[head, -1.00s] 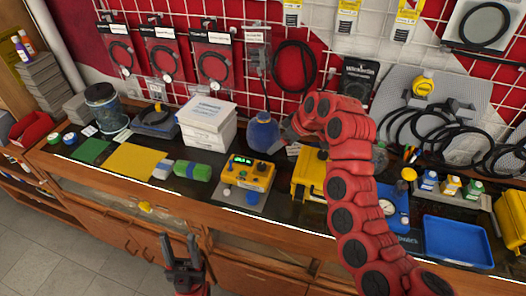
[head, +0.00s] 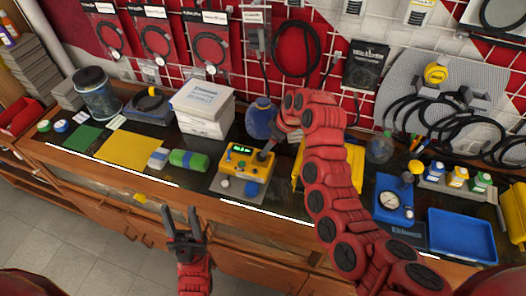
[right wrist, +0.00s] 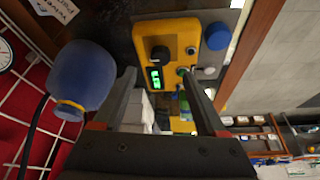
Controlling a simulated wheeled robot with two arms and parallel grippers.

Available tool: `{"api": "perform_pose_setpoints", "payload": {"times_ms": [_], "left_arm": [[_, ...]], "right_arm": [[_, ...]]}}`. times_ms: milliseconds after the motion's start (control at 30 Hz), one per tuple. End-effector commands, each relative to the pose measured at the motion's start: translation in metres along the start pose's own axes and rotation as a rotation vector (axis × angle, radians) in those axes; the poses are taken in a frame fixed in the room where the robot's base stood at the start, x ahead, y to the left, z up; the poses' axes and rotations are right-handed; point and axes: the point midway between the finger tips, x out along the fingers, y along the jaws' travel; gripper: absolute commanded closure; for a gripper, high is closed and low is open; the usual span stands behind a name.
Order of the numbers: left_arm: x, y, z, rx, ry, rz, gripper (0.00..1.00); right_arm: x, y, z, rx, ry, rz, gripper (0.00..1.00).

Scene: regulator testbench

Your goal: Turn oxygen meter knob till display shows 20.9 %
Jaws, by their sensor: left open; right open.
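The oxygen meter (head: 236,172) is a yellow box with a lit green display (head: 241,149) on the bench; its digits are too small to read. In the right wrist view the meter (right wrist: 177,35) shows its black knob (right wrist: 159,54) beside the green display (right wrist: 155,78). My right gripper (head: 264,155) is open at the meter's right side, partly covering its top. In the wrist view the knob shows between and beyond the open fingers (right wrist: 158,74); I cannot tell whether they touch it. My left gripper (head: 181,212) is open and empty in front of the bench.
A blue bottle (head: 259,118) stands behind the meter, close beside my right gripper in the wrist view (right wrist: 85,75). A green bottle (head: 188,160) lies left of the meter. White boxes (head: 203,105) stand behind. A yellow case (head: 300,175) is to the right, partly behind my right arm.

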Motion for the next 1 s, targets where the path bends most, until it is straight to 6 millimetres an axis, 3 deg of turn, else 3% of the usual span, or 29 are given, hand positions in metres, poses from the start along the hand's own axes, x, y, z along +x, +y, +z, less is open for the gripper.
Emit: {"api": "perform_pose_setpoints", "payload": {"times_ms": [67, 300, 467, 967, 1000], "left_arm": [[0.013, -0.001, -0.002, 0.0, 0.0, 0.0, 0.5], [0.023, -0.001, -0.004, 0.0, 0.0, 0.0, 0.5], [0.027, -0.001, -0.004, 0.0, 0.0, 0.0, 0.5], [0.028, -0.001, -0.005, 0.0, 0.0, 0.0, 0.5], [0.028, -0.001, -0.005, 0.0, 0.0, 0.0, 0.5]], "right_arm": [[0.012, -0.003, 0.0, 0.001, -0.004, -0.008, 0.26], [0.047, -0.002, -0.001, -0.004, -0.005, -0.005, 0.26], [0.061, -0.002, 0.0, -0.003, -0.004, -0.004, 0.26], [0.07, -0.001, 0.0, 0.0, 0.002, -0.001, 0.26], [0.07, -0.001, 0.0, 0.0, 0.002, -0.001, 0.33]]}}
